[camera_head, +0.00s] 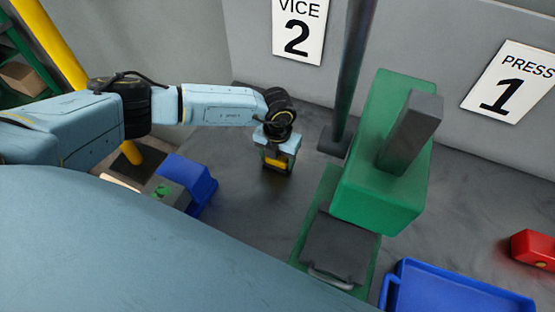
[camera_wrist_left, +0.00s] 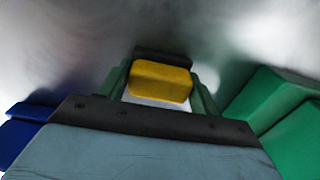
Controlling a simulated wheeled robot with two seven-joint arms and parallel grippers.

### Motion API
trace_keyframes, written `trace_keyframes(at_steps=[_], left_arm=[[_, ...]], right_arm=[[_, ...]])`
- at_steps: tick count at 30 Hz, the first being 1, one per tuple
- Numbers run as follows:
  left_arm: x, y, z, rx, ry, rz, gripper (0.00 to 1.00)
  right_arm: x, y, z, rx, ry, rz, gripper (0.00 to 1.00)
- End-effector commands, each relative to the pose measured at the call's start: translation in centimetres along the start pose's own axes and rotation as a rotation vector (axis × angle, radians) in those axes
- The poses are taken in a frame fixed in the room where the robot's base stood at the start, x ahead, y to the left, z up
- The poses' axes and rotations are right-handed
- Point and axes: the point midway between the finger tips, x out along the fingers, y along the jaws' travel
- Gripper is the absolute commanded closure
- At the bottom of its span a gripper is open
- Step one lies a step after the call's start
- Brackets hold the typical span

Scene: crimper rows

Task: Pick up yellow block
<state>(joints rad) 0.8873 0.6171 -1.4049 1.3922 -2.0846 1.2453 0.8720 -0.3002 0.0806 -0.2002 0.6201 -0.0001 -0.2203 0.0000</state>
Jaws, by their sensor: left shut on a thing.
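The yellow block (camera_wrist_left: 160,82) sits between the two fingers of my left gripper (camera_wrist_left: 160,92) in the left wrist view, and the fingers are shut on it. In the head view my left gripper (camera_head: 277,166) points down at the grey bench top, with part of the yellow block (camera_head: 276,162) showing between its fingers. I cannot tell whether the block touches the bench. My right gripper is not in view.
A green press (camera_head: 382,160) stands to the right of my left gripper. A blue bin (camera_head: 201,183) is on the left. A blue tray (camera_head: 455,290) and a red box (camera_head: 535,248) are at right. A dark post (camera_head: 350,80) rises behind.

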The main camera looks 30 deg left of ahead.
Motion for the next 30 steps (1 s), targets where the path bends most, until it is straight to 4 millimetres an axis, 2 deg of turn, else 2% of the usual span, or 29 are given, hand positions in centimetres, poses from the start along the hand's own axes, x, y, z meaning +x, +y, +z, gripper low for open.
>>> trace_keyframes(at_steps=[4,7,15,21,30], left_arm=[[-0.3,0.0,0.1,0.000,-0.002,-0.001,0.62],[-1.3,0.0,0.1,-0.001,-0.003,-0.001,0.62],[-6.6,0.0,0.1,0.001,-0.006,-0.002,0.62],[-9.4,0.0,0.1,0.000,-0.003,-0.001,0.62],[-10.1,0.0,0.0,0.000,0.000,0.000,0.62]], right_arm=[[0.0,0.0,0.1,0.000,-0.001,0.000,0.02],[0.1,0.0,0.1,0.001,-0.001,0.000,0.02],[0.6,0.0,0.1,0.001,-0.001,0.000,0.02],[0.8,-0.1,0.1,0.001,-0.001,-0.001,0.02],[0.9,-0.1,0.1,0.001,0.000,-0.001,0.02]])
